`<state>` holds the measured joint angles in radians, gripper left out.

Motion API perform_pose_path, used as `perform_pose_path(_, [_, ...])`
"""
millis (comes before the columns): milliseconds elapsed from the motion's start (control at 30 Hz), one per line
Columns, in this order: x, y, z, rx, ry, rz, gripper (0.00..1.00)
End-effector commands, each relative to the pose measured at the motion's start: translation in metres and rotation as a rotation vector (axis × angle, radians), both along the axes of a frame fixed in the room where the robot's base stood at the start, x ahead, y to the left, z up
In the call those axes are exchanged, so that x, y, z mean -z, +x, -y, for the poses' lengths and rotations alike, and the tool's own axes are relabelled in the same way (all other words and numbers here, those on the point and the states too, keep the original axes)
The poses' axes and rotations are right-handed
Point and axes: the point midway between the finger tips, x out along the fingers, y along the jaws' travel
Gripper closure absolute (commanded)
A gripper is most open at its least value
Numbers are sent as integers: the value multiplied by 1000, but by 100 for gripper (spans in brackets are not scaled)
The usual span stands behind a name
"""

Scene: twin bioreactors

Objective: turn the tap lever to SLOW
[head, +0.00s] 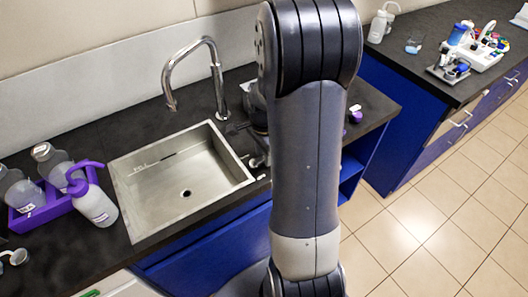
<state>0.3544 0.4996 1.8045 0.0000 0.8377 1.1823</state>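The chrome tap (215,75) stands behind the right back corner of the sink (185,190), its bent spout reaching out to the left over the basin. The tap's lever and any SLOW marking cannot be made out; the area right of the tap base is small and partly covered by my arm. My arm stands upright in front of the counter. A piece of what seems to be my wrist or gripper (259,160) shows at the arm's left edge, by the sink's right rim. The fingers are mostly hidden, so their opening and any contact cannot be seen.
Left of the sink, a purple rack (40,206) holds bottles, with a purple-topped wash bottle (95,203) beside it. A small purple-and-white item (355,114) lies right of my arm. Another blue bench (425,60) with lab items stands at the right; tiled floor (430,220) between is clear.

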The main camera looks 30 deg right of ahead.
Motion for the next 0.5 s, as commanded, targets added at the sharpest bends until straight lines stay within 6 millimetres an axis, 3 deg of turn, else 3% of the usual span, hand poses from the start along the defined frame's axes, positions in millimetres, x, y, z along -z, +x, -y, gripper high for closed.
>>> perform_pose_path(400, [0, 0, 0, 0, 0, 0, 98])
perform_pose_path(500, [0, 0, 0, 0, 0, 0, 100])
